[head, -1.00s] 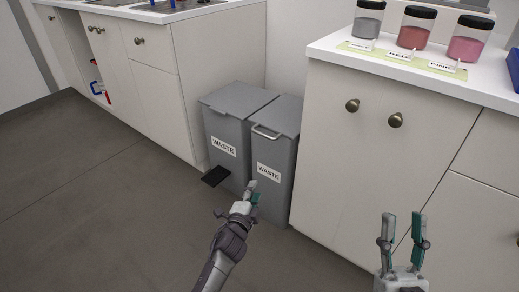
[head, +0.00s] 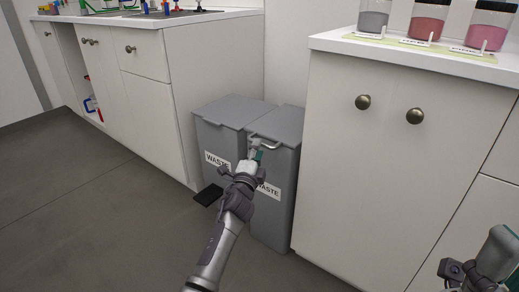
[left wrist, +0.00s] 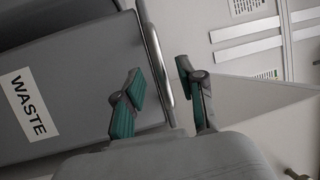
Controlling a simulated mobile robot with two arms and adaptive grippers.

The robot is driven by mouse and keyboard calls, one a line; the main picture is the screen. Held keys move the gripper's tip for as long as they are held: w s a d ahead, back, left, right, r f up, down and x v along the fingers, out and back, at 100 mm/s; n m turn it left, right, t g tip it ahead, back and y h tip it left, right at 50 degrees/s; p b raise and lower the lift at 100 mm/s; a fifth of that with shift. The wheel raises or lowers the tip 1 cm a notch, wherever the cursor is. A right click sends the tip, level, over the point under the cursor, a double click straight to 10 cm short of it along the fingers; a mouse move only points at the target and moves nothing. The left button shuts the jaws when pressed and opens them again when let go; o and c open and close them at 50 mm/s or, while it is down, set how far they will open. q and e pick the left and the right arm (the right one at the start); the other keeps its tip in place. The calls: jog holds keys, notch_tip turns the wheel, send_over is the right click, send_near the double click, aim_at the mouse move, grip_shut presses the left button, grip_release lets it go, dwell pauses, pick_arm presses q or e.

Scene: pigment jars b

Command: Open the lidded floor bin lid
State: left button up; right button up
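Two grey bins labelled WASTE stand side by side on the floor. The right bin (head: 270,222) has a flat grey lid (head: 284,123), which is shut, with a silver bar handle (head: 271,146) at its front edge. My left gripper (head: 257,153) is at this handle and hides part of it. In the left wrist view its fingers (left wrist: 162,97) are apart, with the handle bar (left wrist: 154,56) between them; contact cannot be told. My right gripper (head: 486,268) is at the lower right, partly cut off, away from the bins; its finger opening is unclear.
The left bin (head: 218,138) also has a shut lid and a black pedal (head: 208,195) in front. White cabinets (head: 395,170) stand close on the right and white drawers (head: 215,75) on the left. Pigment jars (head: 428,22) stand on the right counter. The floor in front is clear.

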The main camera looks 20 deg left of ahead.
pick_arm(q)
jog(key=shift+w+a+r+b, duration=0.15)
jog(key=shift+w+b, duration=0.15)
jog(key=shift+w, duration=0.6)
jog(key=shift+w+d+r+b, duration=0.1)
jog(key=shift+w+b, duration=0.15)
jog(key=shift+w, duration=0.6)
grip_shut()
